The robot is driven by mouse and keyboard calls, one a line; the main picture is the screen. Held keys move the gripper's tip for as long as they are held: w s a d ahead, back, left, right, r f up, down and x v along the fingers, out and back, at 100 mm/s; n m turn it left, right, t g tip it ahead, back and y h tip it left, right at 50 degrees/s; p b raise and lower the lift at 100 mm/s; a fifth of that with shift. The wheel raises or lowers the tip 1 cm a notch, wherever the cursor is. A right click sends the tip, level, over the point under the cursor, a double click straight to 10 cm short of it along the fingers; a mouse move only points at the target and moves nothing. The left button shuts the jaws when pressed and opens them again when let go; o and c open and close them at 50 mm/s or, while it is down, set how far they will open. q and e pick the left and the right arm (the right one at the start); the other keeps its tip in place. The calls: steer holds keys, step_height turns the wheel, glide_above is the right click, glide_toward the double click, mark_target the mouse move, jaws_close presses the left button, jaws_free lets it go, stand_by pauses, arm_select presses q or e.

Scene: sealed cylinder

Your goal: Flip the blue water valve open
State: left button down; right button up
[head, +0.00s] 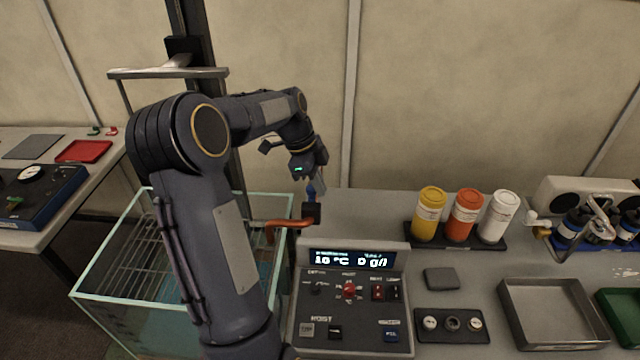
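My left arm comes up from the bottom and bends over toward the middle. My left gripper (313,208) points down behind the control panel. A small blue part (311,188), possibly the blue water valve's handle, shows right at the gripper; the gripper and wrist partly cover it. An orange-red handle or pipe (285,223) runs left from the dark block there. The fingers are too small and overlapped to show whether they are open or shut, or whether they touch the blue part.
A control panel (352,318) with a lit display stands in front of the gripper. A glass-walled tank (100,293) is at left. Yellow (428,214), orange (464,215) and white (498,217) jars stand right of it. A grey tray (510,315) lies at the right front.

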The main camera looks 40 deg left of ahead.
stand_by(0.3)
arm_select(q)
step_height(320, 180, up, 9)
steer(key=b, duration=0.1)
steer(key=shift+w+d+r, duration=0.15)
steer(key=shift+d+r, duration=0.05)
steer(key=shift+d, duration=0.1)
stand_by(0.3)
stand_by(0.5)
